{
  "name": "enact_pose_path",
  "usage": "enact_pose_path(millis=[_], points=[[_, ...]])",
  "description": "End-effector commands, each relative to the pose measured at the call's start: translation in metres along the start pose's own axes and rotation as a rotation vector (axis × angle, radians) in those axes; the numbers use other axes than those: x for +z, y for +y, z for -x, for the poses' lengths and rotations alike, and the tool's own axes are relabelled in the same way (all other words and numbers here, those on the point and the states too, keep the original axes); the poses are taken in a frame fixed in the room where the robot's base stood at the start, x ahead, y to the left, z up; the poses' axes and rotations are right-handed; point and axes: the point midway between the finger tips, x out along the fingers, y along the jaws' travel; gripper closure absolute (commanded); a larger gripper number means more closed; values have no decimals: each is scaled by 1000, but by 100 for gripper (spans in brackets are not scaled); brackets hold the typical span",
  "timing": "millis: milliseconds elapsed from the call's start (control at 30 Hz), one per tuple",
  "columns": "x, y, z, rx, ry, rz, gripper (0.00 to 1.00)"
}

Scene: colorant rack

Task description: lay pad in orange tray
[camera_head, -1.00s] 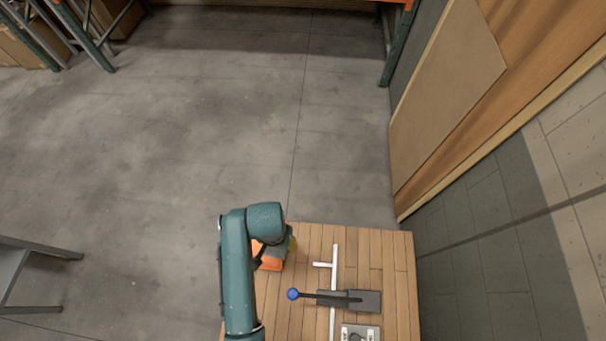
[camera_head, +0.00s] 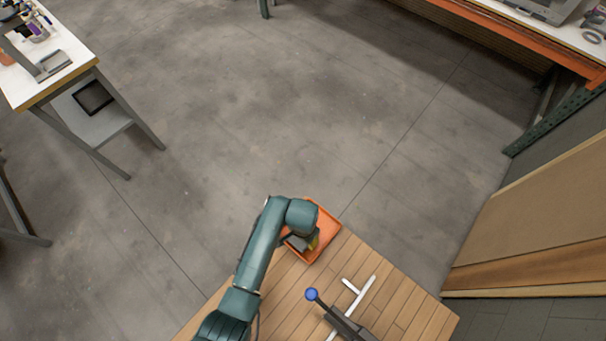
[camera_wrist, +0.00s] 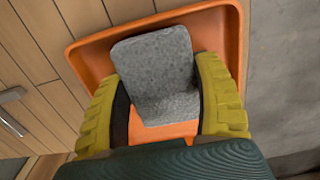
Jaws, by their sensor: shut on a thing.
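The grey pad (camera_wrist: 155,70) is between the two yellow fingers of my gripper (camera_wrist: 165,100) in the wrist view. It is a rough, bent or L-shaped block, and my gripper is shut on it. The orange tray (camera_wrist: 92,48) lies below, and the pad is over its inside; I cannot tell whether it touches the tray floor. In the head view the orange tray (camera_head: 327,225) sits at the far corner of the wooden table, and my gripper (camera_head: 312,242) is over it, partly hidden by my arm.
The wooden table (camera_head: 385,300) holds a blue-knobbed lever (camera_head: 312,294) and a white T-shaped bar (camera_head: 357,293) right of the tray. Bare concrete floor (camera_head: 250,130) lies beyond the table. A white-topped bench (camera_head: 70,65) stands at upper left.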

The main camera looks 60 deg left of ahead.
Motion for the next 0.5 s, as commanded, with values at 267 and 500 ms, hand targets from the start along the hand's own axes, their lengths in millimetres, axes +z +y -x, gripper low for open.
enact_pose_path(millis=[267,500], points=[[0,0,-3,0,-1,0,12],[0,0,-3,0,-1,0,6]])
